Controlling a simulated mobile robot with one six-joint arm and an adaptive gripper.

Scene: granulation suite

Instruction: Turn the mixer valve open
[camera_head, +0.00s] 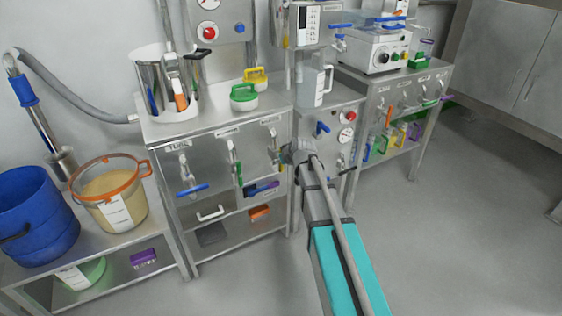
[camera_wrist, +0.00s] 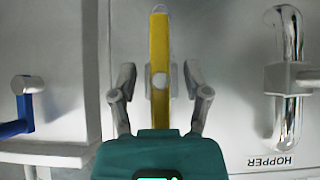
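In the wrist view a long yellow valve handle (camera_wrist: 159,45) stands upright in the picture on a grey panel, with a round pale hub at its middle. My gripper (camera_wrist: 160,85) is open, one finger on each side of the handle, with a visible gap on both sides. In the head view my gripper (camera_head: 284,154) is at the right end of the cabinet front and hides most of this valve. No mixer label is readable; the label by this valve is not legible.
A chrome pipe (camera_wrist: 292,60) labelled HOPPER is beside the yellow handle. A blue handle (camera_wrist: 24,105) is on the other side. In the head view, a green-handled valve (camera_head: 237,168) and a blue-handled one (camera_head: 190,189) share the cabinet front. Floor at right is clear.

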